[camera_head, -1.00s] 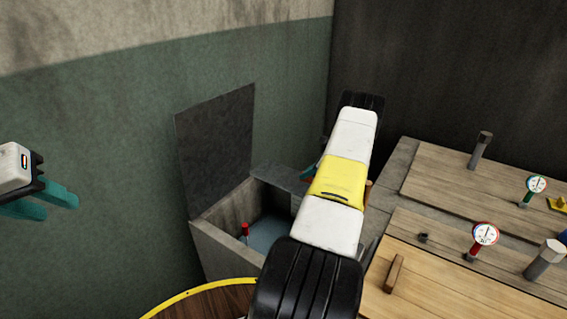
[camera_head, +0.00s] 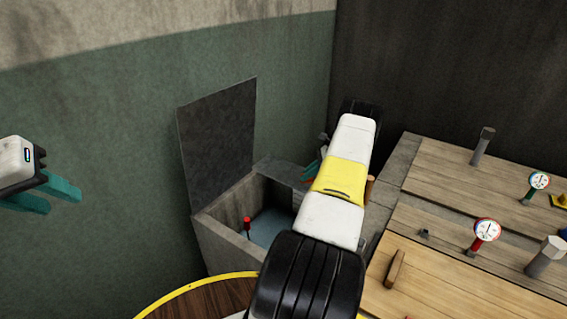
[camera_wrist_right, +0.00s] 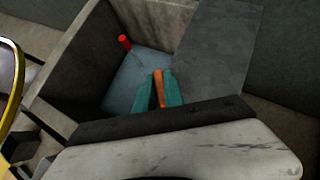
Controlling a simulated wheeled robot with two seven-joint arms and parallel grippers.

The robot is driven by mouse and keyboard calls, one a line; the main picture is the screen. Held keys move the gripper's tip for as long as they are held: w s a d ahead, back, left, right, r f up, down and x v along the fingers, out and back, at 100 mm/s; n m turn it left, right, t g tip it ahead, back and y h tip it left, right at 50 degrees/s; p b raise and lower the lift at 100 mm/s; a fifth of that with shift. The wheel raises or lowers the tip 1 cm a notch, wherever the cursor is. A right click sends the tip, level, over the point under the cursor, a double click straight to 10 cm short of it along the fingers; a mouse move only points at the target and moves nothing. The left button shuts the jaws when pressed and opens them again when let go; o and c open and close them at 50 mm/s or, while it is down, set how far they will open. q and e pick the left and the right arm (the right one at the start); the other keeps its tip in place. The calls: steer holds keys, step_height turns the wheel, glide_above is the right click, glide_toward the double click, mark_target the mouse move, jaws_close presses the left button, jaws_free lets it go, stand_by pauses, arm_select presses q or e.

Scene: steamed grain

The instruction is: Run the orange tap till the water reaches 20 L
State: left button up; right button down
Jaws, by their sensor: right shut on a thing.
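The orange tap (camera_wrist_right: 158,87) shows in the right wrist view as an orange bar between the teal fingers of my right gripper (camera_wrist_right: 160,88), which is shut on it. In the head view my right arm hides most of this gripper (camera_head: 309,170) and the tap. Bluish water (camera_head: 272,225) lies in the grey open tank (camera_head: 227,248); it also shows in the right wrist view (camera_wrist_right: 130,82). A red upright piece (camera_head: 247,223) stands in the tank; I cannot read a litre level. My left gripper (camera_head: 48,195) is open and empty at the far left, away from the tank.
A raised dark lid (camera_head: 218,140) stands at the tank's back left. To the right are wooden covers (camera_head: 455,180) with a red gauge (camera_head: 487,230), a green gauge (camera_head: 539,181) and grey posts. A yellow-rimmed round wooden top (camera_head: 205,300) is at the front.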

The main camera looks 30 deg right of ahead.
steer(key=c, duration=1.4)
jaws_free()
steer(key=shift+c, duration=0.2)
steer(key=v, duration=0.7)
steer(key=shift+s+d+r, duration=0.15)
steer(key=shift+d+r, duration=0.1)
steer(key=shift+d, duration=0.05)
